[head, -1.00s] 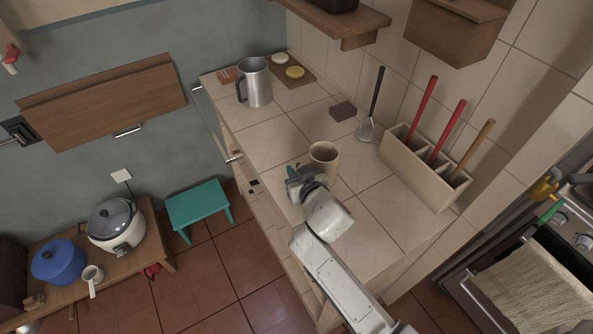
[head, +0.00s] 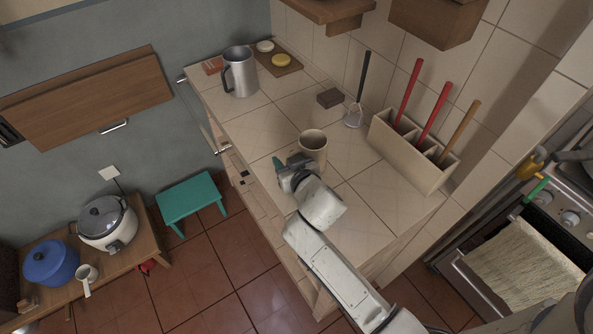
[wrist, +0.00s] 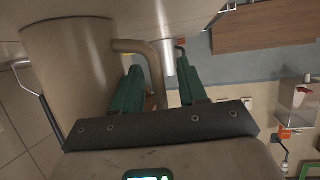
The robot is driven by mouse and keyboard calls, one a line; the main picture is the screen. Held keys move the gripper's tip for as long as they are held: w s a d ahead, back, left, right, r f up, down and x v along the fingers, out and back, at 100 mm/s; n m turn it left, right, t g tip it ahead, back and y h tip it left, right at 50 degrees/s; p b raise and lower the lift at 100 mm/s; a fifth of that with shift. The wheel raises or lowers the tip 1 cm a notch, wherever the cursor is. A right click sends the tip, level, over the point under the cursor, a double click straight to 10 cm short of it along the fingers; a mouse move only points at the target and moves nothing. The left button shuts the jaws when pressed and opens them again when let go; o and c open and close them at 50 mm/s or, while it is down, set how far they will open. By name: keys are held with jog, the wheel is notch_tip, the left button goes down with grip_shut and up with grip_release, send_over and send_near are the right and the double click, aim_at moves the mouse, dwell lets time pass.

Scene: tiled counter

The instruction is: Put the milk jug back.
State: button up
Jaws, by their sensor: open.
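A beige jug or mug (head: 313,146) stands upright on the tiled counter (head: 375,200). My gripper (head: 282,168) is just left of and in front of it. In the wrist view the beige vessel (wrist: 70,70) fills the left side, and its bent handle reaches toward the green fingers of my gripper (wrist: 160,78). The fingers are apart, with the handle's end seen between them; contact cannot be told. A grey metal jug (head: 240,75) with a dark handle stands upright at the counter's far end, away from my gripper. Which vessel is the milk jug cannot be told.
A wooden board (head: 284,66) with small round items lies behind the metal jug. A brown block (head: 330,98), a ladle (head: 354,115) and a divided holder (head: 405,155) line the wall side. A teal stool (head: 190,200) stands left. The counter between the two vessels is clear.

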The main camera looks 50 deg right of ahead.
jog(key=b+v, duration=0.1)
jog(key=v, duration=1)
jog(key=shift+s, duration=0.2)
jog(key=shift+a+r, duration=0.1)
